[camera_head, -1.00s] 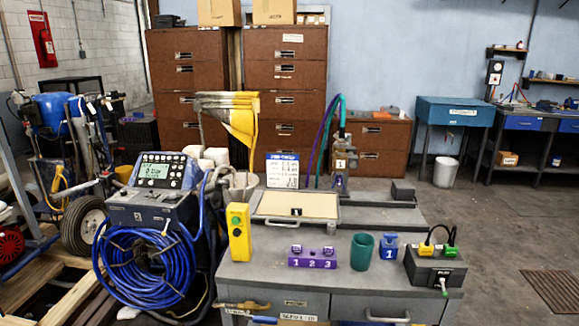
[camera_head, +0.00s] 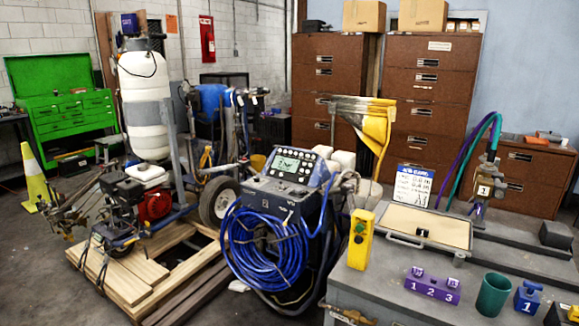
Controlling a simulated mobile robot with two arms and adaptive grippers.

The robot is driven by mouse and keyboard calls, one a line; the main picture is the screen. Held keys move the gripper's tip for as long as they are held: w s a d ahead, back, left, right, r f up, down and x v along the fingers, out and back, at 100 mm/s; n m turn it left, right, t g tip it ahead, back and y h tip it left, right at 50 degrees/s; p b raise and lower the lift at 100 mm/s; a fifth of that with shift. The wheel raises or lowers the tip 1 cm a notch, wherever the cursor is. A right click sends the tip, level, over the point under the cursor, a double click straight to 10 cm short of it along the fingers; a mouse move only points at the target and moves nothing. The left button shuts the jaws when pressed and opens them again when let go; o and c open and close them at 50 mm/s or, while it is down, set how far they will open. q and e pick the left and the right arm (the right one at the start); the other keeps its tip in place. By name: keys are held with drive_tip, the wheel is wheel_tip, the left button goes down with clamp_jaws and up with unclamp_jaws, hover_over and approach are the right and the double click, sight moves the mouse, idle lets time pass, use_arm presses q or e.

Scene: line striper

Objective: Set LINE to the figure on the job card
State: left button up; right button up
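The job card (camera_head: 412,185) is a white sheet with a blue heading, standing upright at the back of the grey bench; its figures are too small to read. The control panel (camera_head: 298,164), with a small lit display (camera_head: 288,163) and several buttons and knobs, sits on top of the dark unit wrapped in coiled blue hose (camera_head: 262,245). The display's digits are too small to read for sure, and I cannot make out a LINE label. Neither of my grippers is in view.
The grey bench (camera_head: 388,285) carries a yellow button box (camera_head: 361,240), a purple block numbered 1 2 3 (camera_head: 432,291), a green cup (camera_head: 493,294) and a blue item marked 1 (camera_head: 527,297). A wheeled striper with a white tank (camera_head: 144,95) stands on a wooden pallet (camera_head: 150,275) at left.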

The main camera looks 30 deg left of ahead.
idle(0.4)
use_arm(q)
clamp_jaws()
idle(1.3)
